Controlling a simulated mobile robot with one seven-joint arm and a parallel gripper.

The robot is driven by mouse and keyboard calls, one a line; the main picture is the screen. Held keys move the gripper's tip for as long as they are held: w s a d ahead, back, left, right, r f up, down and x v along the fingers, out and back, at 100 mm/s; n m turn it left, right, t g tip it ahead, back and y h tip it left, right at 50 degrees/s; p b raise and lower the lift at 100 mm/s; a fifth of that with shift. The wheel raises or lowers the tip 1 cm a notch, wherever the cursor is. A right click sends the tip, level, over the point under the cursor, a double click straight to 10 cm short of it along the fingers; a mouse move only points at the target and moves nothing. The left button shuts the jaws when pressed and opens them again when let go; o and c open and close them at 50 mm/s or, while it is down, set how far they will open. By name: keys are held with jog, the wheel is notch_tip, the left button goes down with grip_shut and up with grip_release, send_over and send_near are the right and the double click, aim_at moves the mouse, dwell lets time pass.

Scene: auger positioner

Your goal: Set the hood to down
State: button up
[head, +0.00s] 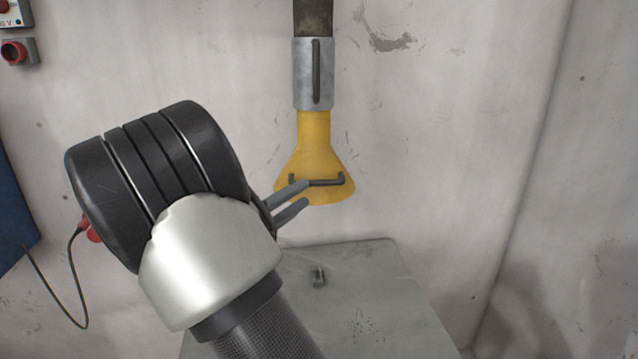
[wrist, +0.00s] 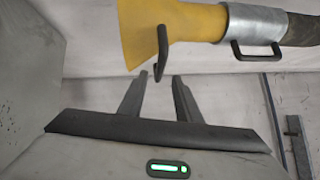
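The hood is a yellow flared funnel (head: 315,150) hanging mouth down below a grey metal sleeve (head: 313,72). It also shows in the wrist view (wrist: 180,28), lying sideways across the top. A dark bar handle (head: 328,183) runs across the hood's lower front; the wrist view shows this handle (wrist: 163,48) too. My gripper (head: 304,194) is at the hood's lower left, by the left part of the handle. In the wrist view my gripper (wrist: 159,78) has its two fingers apart, with the handle's near end at the gap between the tips. I see no firm grip.
A second dark handle (head: 316,72) runs upright on the sleeve, and a dark hose (head: 313,16) rises above it. A grey table (head: 375,290) with a small metal peg (head: 319,276) stands below the hood. Open space lies right of the hood, before the wall.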

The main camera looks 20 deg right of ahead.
aim_at(316, 185)
jog(key=x, duration=0.7)
jog(key=shift+w+d, duration=0.15)
jog(key=shift+d, duration=0.15)
grip_shut()
